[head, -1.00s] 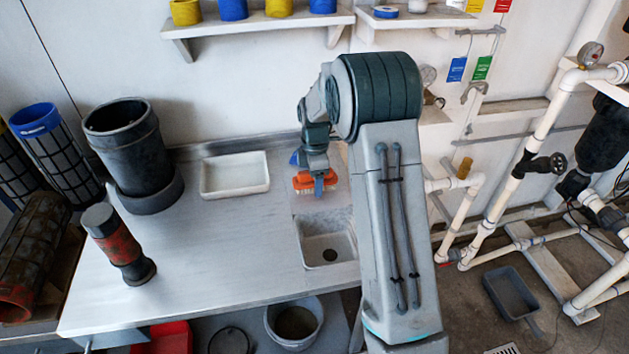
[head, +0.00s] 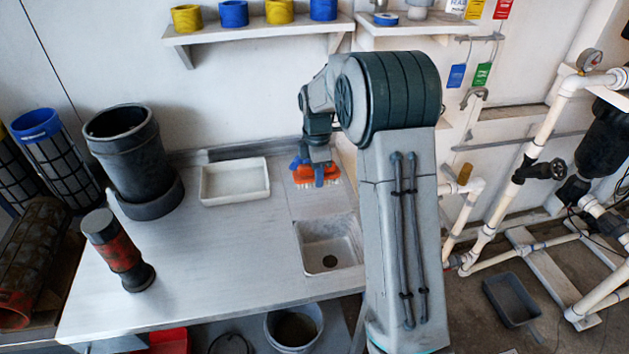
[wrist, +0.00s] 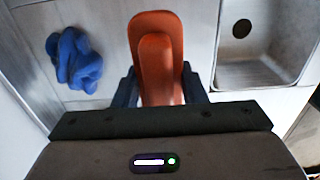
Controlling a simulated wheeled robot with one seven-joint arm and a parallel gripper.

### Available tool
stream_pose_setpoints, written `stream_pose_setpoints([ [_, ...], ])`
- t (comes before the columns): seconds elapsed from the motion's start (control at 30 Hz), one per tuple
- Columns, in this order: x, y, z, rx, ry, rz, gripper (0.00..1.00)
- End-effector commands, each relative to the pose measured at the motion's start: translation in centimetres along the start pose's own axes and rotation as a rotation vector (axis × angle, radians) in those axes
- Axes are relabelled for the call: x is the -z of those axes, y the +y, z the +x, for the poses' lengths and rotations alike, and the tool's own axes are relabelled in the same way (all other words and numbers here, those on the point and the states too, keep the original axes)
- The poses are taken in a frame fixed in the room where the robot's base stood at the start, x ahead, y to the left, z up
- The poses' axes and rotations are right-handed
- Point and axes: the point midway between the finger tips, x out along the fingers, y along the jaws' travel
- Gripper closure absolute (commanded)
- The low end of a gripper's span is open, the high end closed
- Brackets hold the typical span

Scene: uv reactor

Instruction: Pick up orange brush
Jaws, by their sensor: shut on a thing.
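The orange brush (head: 318,172) is at the back of the bench, behind the sink, with its pale bristles facing down. In the wrist view the brush (wrist: 156,50) shows from above as an orange body between dark fingers. My gripper (head: 319,178) is shut on it. The fingers (wrist: 157,88) sit on both sides of the brush. I cannot tell whether the bristles touch the bench.
A blue crumpled cloth (wrist: 75,59) lies left of the brush. The sink (head: 328,234) is in front of it, and a white tray (head: 235,193) is to the left. A black and red cylinder (head: 118,250) stands on the bench (head: 205,265). A shelf (head: 260,32) is above.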

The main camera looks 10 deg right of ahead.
Motion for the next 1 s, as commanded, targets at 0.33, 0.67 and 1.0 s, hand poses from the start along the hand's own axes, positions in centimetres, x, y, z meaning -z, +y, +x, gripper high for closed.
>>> stream_pose_setpoints([
  [0.33, -4.6, -6.0, -4.3, 0.001, -0.001, 0.006, 0.86],
  [0.67, -6.5, -8.7, -6.3, 0.003, 0.000, 0.002, 0.86],
  [1.0, -6.7, -8.9, -6.4, 0.004, 0.000, 0.003, 0.68],
])
